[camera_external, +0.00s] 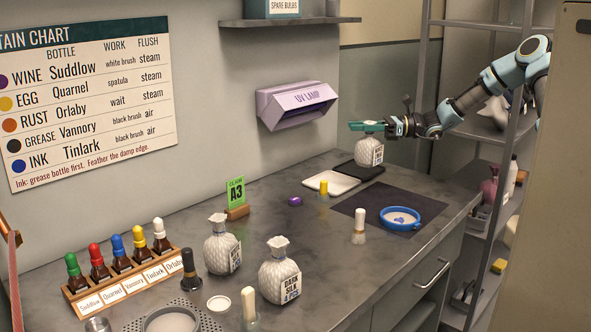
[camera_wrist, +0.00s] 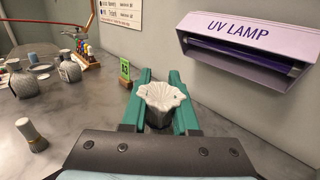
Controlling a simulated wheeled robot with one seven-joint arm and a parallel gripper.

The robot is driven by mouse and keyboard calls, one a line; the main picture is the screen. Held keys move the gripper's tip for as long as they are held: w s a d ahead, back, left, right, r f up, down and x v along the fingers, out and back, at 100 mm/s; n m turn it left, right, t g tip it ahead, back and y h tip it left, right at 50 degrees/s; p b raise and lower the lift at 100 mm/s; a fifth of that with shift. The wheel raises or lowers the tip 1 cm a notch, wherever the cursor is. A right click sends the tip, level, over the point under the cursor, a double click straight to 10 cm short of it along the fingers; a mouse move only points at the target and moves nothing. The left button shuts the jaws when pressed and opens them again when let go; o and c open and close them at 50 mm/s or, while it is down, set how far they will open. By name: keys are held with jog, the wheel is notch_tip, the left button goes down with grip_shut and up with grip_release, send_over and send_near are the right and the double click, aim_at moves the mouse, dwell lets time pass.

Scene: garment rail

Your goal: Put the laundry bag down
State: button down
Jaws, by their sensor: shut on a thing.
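My gripper is shut on the bag's gathered neck. In the wrist view the green fingers flank the bag's pale ruffled top (camera_wrist: 161,96), and its body is mostly hidden. The bag is upright, at a black pad (camera_external: 372,174). I cannot tell whether its bottom touches the pad.
A white tray (camera_external: 331,183) lies left of the pad. A dark mat with a blue bowl (camera_external: 400,217) lies in front. Two similar bags (camera_external: 221,250) (camera_external: 280,275) and a bottle rack (camera_external: 125,275) stand at the near left. The UV lamp (camera_external: 297,104) juts from the wall.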

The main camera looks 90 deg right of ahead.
jog(key=w+a+n+g+y, duration=0.1)
jog(key=w+a+n+y, duration=0.45)
jog(key=w+a, duration=2.15)
notch_tip(320, 180, down, 10)
jog(key=w+m+y+p, duration=0.1)
jog(key=p, duration=0.2)
jog(key=shift+d+r, duration=0.15)
jog(key=c, duration=0.7)
grip_release()
